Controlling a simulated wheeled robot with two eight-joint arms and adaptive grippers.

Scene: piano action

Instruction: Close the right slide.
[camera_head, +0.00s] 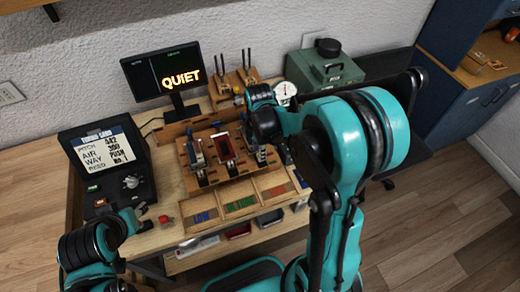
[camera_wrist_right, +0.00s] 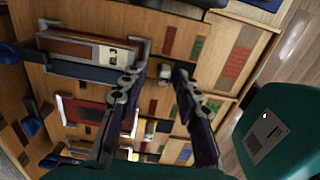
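A wooden rack (camera_head: 215,180) on the bench holds a grey slide at left, a red slide (camera_head: 225,147) in the middle and a right unit mostly hidden behind my right gripper (camera_head: 262,140). In the right wrist view, the fingers of my right gripper (camera_wrist_right: 156,76) are apart with nothing held. A long brown block with a white "3" label (camera_wrist_right: 90,50), apparently the right slide, lies up and left of the fingertips. The near finger overlaps its labelled end; contact is unclear. The red slide (camera_wrist_right: 85,112) is below it. My left gripper (camera_head: 138,210) is at the bench's left front; its fingers are unclear.
A "QUIET" monitor (camera_head: 165,80), a green box (camera_head: 325,70) and a white dial (camera_head: 285,90) stand at the back. A dark console (camera_head: 108,155) stands at left, with a red button (camera_head: 164,219) near the front edge.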

